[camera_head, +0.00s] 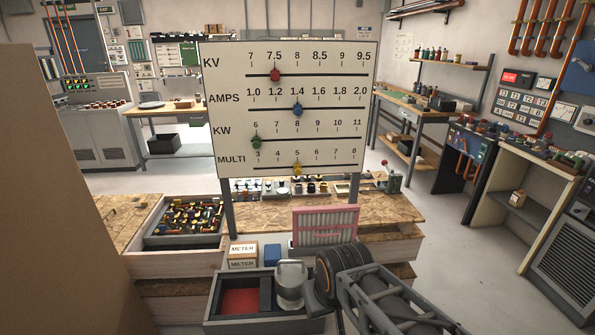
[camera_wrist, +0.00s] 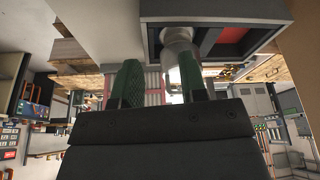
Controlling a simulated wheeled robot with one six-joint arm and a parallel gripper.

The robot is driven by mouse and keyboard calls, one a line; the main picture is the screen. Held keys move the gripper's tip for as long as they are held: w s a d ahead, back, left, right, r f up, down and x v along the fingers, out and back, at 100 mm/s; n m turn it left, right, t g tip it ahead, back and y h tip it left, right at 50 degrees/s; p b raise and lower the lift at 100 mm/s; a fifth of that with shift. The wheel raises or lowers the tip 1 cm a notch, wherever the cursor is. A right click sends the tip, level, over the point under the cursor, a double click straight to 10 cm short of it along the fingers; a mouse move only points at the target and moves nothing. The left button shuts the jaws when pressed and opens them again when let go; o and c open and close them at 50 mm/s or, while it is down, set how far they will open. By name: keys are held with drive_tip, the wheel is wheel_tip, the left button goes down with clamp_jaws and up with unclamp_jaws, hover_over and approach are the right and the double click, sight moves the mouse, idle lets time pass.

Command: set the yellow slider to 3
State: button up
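The yellow slider (camera_head: 297,168) sits on that row at 5. My gripper (camera_wrist: 158,88) shows in the wrist view with two green fingers spread apart and nothing between them. I cannot make out the fingers in the head view, where my arm is at the lower right, below the panel. The yellow slider cannot be made out in the wrist view.
The red slider (camera_head: 275,74) is near 7.5, the blue slider (camera_head: 297,108) near 1.4 and the green slider (camera_head: 256,142) near 6. A pink ribbed case (camera_head: 325,224) stands on the bench below the panel. A parts bin (camera_head: 152,241) is at the left.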

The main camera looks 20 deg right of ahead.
drive_tip(key=shift+o, duration=0.8)
drive_tip(key=shift+d+f, duration=0.1)
drive_tip(key=shift+f, duration=0.05)
drive_tip(key=shift+o, duration=0.3)
drive_tip(key=f, duration=0.1)
drive_tip(key=d+f+b, duration=0.1)
drive_tip(key=f, duration=0.1)
drive_tip(key=shift+w+d+m+g+b, duration=0.25)
drive_tip(key=shift+d+m+g+b, duration=0.05)
drive_tip(key=shift+d+m+g, duration=0.1)
drive_tip(key=w+d+f+n+t+h+b, duration=0.2)
drive_tip(key=w+d+t+h+b, duration=0.1)
drive_tip(key=w+d, duration=0.75)
drive_tip(key=w+d+r+n+t+b, duration=0.1)
drive_tip(key=w+d+r+n+t, duration=0.1)
drive_tip(key=w+n+t, duration=0.3)
drive_tip(key=w+d+r+n+t, duration=0.1)
drive_tip(key=w+d+r+n, duration=0.15)
drive_tip(key=w, duration=0.45)
drive_tip(key=n+t+y, duration=0.6)
drive_tip(key=n, duration=0.6)
approach(299, 173)
drive_tip(key=shift+m, duration=0.25)
drive_tip(key=w, duration=0.3)
drive_tip(key=w+a+p, duration=0.1)
drive_tip(key=w, duration=0.3)
drive_tip(key=w+p, duration=0.1)
drive_tip(key=w, duration=0.2)
drive_tip(key=shift+w+a, duration=0.3)
drive_tip(key=shift+a, duration=0.1)
